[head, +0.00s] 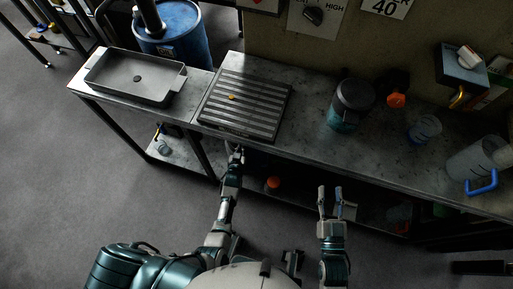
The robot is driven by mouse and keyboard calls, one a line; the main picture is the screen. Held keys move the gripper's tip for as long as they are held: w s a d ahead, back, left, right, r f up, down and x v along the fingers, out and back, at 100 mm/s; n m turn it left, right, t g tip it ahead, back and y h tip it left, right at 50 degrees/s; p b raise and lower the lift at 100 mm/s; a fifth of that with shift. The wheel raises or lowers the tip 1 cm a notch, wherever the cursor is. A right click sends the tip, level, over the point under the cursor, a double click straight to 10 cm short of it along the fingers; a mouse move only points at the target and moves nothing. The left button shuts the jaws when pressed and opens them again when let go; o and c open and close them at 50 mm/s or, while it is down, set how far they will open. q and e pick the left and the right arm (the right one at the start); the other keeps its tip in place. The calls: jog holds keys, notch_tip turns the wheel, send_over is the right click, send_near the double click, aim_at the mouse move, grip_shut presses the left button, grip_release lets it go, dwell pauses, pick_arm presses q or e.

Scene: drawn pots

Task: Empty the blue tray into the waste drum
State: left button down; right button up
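A shallow grey metal tray (121,86) with raised handles at its ends sits on the left part of the bench; it does not look blue. A small dark round spot, an object or a drain, shows on its floor. A blue drum (187,46) stands behind the bench, to the right of the tray, with a dark pipe or column at its top. My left gripper (236,152) is at the bench's front edge, below the slatted plate and apart from the tray; its fingers are too small to read. My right gripper (335,200) is open and empty in front of the bench.
A slatted metal plate (245,107) with a small yellow item lies right of the tray. A dark-lidded jar (350,104), an orange knob (396,100), a clear beaker (424,129) and a blue-handled jug (474,160) stand further right. A lower shelf holds small items.

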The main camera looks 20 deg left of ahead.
pick_arm(q)
jog(key=s+r+p, duration=0.1)
jog(key=r+p, duration=0.1)
jog(key=s+d+r+p, duration=0.1)
jog(key=s, duration=0.1)
jog(key=shift+s+r+p, duration=0.1)
jog(key=shift+r+p, duration=0.3)
jog(key=shift+s+d+r+p, duration=0.15)
jog(key=shift+s+p, duration=0.15)
jog(key=shift+s, duration=0.15)
pick_arm(e)
notch_tip(320, 180, up, 7)
jog(key=shift+t, duration=0.4)
pick_arm(q)
jog(key=shift+s+f, duration=0.1)
jog(key=shift+f, duration=0.1)
